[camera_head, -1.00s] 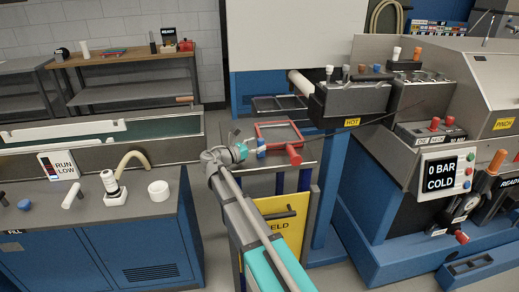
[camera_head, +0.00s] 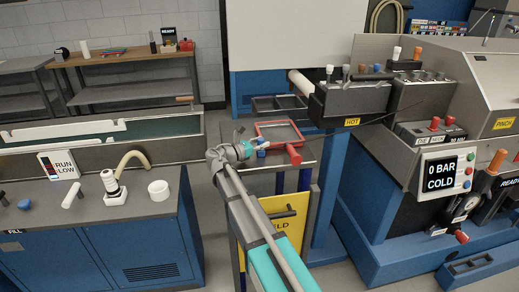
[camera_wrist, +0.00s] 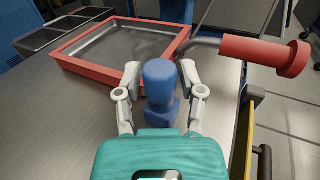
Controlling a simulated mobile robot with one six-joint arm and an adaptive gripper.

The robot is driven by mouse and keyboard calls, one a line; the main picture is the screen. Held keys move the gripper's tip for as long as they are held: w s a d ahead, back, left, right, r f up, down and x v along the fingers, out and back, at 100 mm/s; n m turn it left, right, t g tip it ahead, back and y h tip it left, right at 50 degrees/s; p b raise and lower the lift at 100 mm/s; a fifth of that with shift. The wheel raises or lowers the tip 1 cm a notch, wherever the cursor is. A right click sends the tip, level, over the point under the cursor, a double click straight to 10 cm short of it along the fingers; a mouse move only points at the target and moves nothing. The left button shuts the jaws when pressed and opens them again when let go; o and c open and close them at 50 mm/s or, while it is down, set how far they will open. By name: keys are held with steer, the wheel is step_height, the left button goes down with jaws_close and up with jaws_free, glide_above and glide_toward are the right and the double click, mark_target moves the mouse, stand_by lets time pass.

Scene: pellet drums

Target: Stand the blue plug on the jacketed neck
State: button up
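The blue plug (camera_wrist: 159,80) is centred between the fingertips of my gripper (camera_wrist: 160,76) in the wrist view, with a fingertip against each side. The lower part of the blue shape runs back toward my palm. In the head view my gripper (camera_head: 256,147) is over the grey table, beside the red frame, and only small bits of blue show at it. Whether the plug touches the table is hard to tell. I cannot tell for certain which part is the jacketed neck; a white fitting with an upright neck (camera_head: 113,188) stands on the left bench.
The red-framed tray (camera_wrist: 84,63) lies just ahead of my gripper, its red handle (camera_wrist: 262,54) jutting right. The HOT block (camera_head: 350,103) is behind at the right. The left bench holds a white ring (camera_head: 158,190), a white cylinder (camera_head: 72,195) and a blue cap (camera_head: 24,204).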

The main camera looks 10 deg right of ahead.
jaws_close()
steer(key=shift+r, duration=0.15)
step_height(320, 180, up, 3)
steer(key=p, duration=0.2)
steer(key=shift+f+p, duration=0.2)
steer(key=shift+p, duration=0.2)
steer(key=s+a+r+p, duration=0.8)
steer(key=s+r+p, duration=0.2)
steer(key=s, duration=0.1)
steer(key=shift+a, duration=0.25)
steer(key=shift+r, duration=0.1)
